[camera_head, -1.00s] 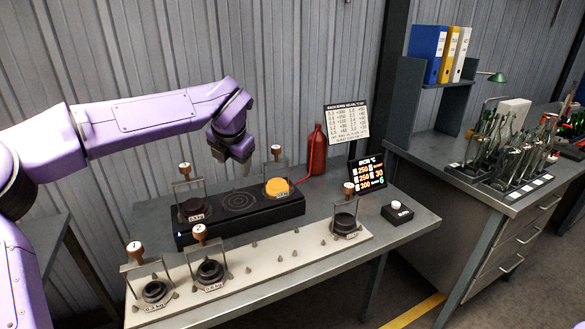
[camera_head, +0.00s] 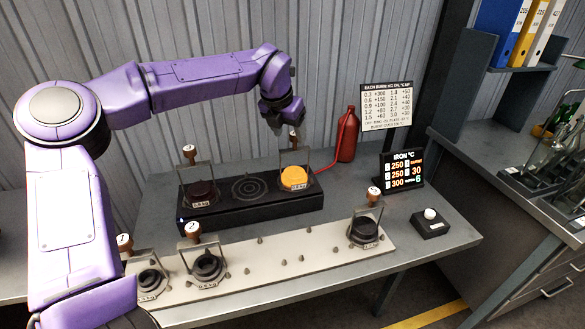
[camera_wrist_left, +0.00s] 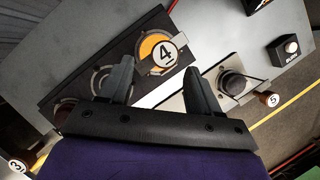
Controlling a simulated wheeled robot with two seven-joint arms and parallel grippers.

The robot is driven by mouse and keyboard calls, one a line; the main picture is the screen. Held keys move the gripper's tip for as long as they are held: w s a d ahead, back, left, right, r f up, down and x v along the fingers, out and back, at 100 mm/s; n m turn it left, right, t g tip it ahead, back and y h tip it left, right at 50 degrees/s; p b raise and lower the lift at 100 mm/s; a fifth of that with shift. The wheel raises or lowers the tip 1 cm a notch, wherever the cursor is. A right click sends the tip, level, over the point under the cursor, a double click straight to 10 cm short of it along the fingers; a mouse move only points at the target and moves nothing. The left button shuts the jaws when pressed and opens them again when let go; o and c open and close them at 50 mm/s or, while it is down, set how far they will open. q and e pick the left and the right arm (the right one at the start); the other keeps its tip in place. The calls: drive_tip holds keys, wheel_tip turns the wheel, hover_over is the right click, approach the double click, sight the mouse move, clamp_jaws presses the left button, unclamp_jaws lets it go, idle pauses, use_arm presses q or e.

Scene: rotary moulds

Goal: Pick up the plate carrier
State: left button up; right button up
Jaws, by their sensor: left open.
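Several plate carriers with wire frames and numbered knobs stand on the bench. Carrier 4 (camera_head: 308,161) holds a glowing orange plate (camera_head: 294,177) on the right of the black heater (camera_head: 251,208). In the left wrist view its knob, marked 4 (camera_wrist_left: 166,54), shows between the fingers. My left gripper (camera_head: 285,122) is open and empty, close above this knob and partly covering it; I cannot tell whether they touch. Carrier 3 (camera_head: 201,194) with a dark plate stands on the heater's left. Carriers 1 (camera_head: 150,283), 2 (camera_head: 206,267) and 5 (camera_head: 364,231) stand on the pale rack. My right gripper is out of view.
A red bottle (camera_head: 347,135) with a hose stands behind the heater. A temperature display (camera_head: 402,171) and a button box (camera_head: 431,223) are on the right. The pale rack (camera_head: 300,268) runs along the bench front, with its pegged middle free. The heater's middle ring (camera_head: 251,187) is empty.

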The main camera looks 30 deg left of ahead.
sight(294, 134)
use_arm(q)
drive_tip(key=w+f, duration=0.4)
drive_tip(key=shift+s+r, duration=0.25)
drive_tip(key=shift+s, duration=0.1)
drive_tip(key=shift+s+r, duration=0.25)
drive_tip(key=shift+s, duration=0.1)
drive_tip(key=c, duration=0.3)
drive_tip(key=shift+s, duration=0.15)
drive_tip(key=c, duration=0.6)
clamp_jaws()
drive_tip(key=shift+f, duration=0.1)
drive_tip(key=shift+d+f, duration=0.1)
drive_tip(key=shift+f, duration=0.2)
drive_tip(key=shift+r, duration=0.1)
